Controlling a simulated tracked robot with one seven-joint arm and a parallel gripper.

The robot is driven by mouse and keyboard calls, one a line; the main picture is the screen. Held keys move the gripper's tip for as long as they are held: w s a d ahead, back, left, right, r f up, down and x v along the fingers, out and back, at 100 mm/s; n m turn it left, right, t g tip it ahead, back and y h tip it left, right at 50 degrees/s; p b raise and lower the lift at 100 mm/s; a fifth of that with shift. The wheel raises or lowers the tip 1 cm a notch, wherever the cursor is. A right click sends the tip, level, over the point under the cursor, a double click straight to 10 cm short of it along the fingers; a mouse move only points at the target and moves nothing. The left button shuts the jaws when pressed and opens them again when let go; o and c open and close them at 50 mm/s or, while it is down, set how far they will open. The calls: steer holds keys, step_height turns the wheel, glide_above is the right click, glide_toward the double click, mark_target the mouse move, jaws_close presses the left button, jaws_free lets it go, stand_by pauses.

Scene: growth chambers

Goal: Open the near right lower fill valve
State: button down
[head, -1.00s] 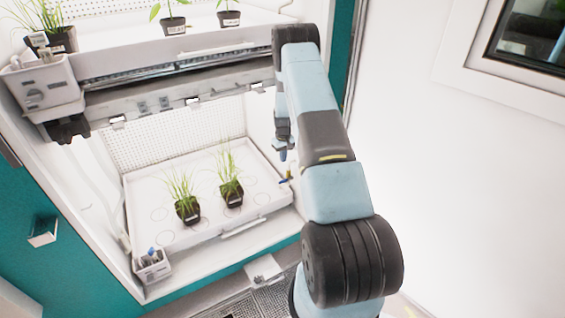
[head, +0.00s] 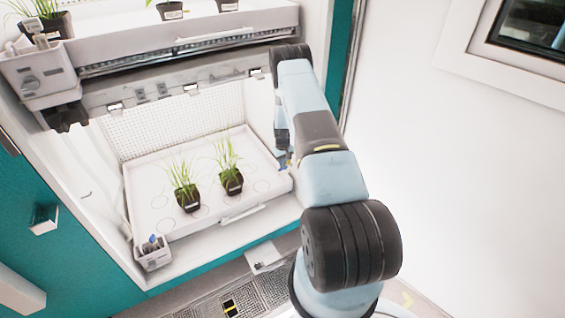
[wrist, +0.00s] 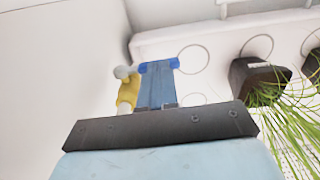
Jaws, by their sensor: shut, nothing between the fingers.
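The fill valve (wrist: 128,92) shows in the wrist view as a yellow part with a rounded grey end, at the near right corner of the lower tray (head: 225,219). My gripper (wrist: 158,66) has its blue fingers shut together with nothing between them. The fingers stand just right of the valve in the wrist view; whether they touch it I cannot tell. In the head view my gripper (head: 283,161) is low at the tray's right side, partly hidden by my arm. I cannot make out the valve clearly there.
Two black pots with grass (head: 187,199) (head: 231,181) stand on the lower tray. A small white holder (head: 152,253) hangs at the tray's near left. The upper shelf (head: 190,39) overhangs the opening. A white wall rises on the right.

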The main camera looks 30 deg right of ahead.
mark_target(279, 169)
steer(key=shift+a+f, duration=0.1)
steer(key=shift+a, duration=0.05)
stand_by(0.3)
steer(key=shift+s+a+f+h, duration=0.1)
steer(key=shift+a+f+h, duration=0.1)
steer(key=shift+h, duration=0.3)
steer(key=shift+a+f+h, duration=0.2)
steer(key=shift+f+h, duration=0.2)
steer(key=shift+h, duration=0.3)
steer(key=shift+a+f+h, duration=0.15)
steer(key=shift+f+h, duration=0.2)
steer(key=shift+h, duration=0.35)
steer(key=h, duration=0.1)
steer(key=f+h, duration=0.1)
steer(key=shift+a+f+h, duration=0.15)
steer(key=shift+f+h, duration=0.15)
steer(key=shift+h, duration=0.1)
steer(key=shift+f+h, duration=0.65)
steer(key=shift+h, duration=0.55)
steer(key=shift+a+f+x, duration=0.1)
steer(key=shift+a+x, duration=0.05)
steer(key=shift+x, duration=0.65)
steer(key=shift+a+f+x, duration=0.1)
steer(key=shift+f+x, duration=0.05)
steer(key=shift+x, duration=0.7)
steer(key=shift+a+f+x, duration=0.1)
steer(key=shift+a+x, duration=0.05)
steer(key=shift+x, duration=0.65)
steer(key=shift+d+f, duration=0.1)
